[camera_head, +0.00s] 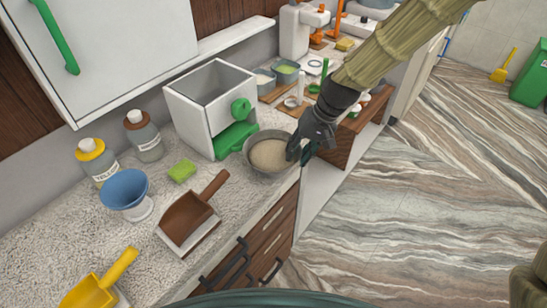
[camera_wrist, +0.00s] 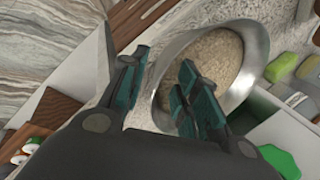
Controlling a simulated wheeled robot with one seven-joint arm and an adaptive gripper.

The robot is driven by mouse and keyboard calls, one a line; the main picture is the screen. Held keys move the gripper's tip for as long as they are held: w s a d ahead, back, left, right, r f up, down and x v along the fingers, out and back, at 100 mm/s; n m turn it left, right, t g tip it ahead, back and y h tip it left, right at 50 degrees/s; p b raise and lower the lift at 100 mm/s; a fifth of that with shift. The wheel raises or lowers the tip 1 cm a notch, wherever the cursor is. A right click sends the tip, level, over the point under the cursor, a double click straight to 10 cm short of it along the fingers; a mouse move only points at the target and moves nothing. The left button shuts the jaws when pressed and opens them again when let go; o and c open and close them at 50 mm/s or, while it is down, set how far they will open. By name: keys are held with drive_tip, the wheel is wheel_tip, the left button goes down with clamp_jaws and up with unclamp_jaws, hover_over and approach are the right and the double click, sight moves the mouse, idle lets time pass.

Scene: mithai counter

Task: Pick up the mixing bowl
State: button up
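The mixing bowl (camera_head: 254,134) is a grey metal bowl with a light tan, grainy filling. It stands on the speckled counter by the front edge, in front of the white machine with green parts. It also shows in the wrist view (camera_wrist: 257,65), below my gripper. My gripper (camera_head: 298,150) is at the bowl's right rim. In the wrist view my gripper (camera_wrist: 160,95) has its teal-padded fingers apart, with the near rim of the bowl between them. One finger is over the inside of the bowl and the other is outside it. I cannot tell whether either finger touches the rim.
The white machine (camera_head: 211,103) stands close behind the bowl. Small containers and a wooden board stand beyond.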

clamp_jaws()
drive_tip(key=shift+r, duration=0.2)
